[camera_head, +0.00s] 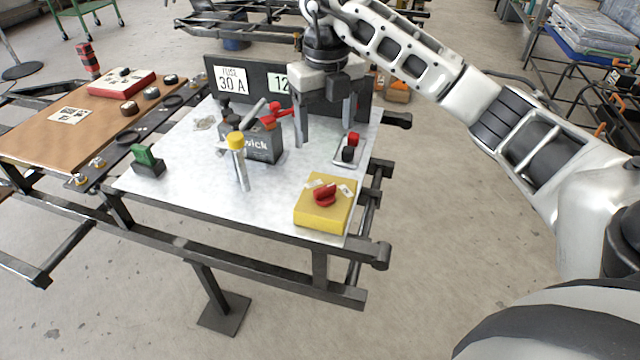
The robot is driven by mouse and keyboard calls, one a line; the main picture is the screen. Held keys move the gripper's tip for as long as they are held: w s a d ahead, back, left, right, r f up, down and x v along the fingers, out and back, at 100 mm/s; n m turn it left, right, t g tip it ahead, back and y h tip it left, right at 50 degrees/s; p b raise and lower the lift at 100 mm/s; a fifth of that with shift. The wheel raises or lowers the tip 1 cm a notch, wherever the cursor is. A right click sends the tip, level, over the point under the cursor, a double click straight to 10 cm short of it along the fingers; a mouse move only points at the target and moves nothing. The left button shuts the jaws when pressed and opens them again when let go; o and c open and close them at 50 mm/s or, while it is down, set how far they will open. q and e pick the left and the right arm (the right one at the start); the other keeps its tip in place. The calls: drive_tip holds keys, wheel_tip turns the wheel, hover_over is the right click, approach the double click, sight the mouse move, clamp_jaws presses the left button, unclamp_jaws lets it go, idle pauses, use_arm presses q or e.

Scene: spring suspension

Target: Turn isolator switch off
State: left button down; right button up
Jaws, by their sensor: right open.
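A yellow box with a red rotary knob (325,195), which looks like the isolator switch, sits at the front right corner of the metal-topped table (200,190). Two small pale labels lie beside the knob. My right gripper (325,135) points down above the table, behind the yellow box and apart from it. Its two fingers are spread with nothing visible between them. A dark grey box (262,148) with white lettering and a red lever (277,113) stands just left of the gripper. My left gripper is not in view.
A yellow-capped post (238,160) stands left of the yellow box. A small red-and-black part (350,147) is near the right edge. A dark panel with a "30 A" label (231,79) stands behind. The table's front middle is clear.

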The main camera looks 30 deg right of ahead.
sight(325, 187)
wheel_tip(325, 187, down, 14)
drive_tip(key=shift+s+a+f+b, duration=0.1)
drive_tip(key=shift+f+b, duration=0.1)
drive_tip(key=shift+b, duration=0.35)
drive_tip(key=c, duration=1)
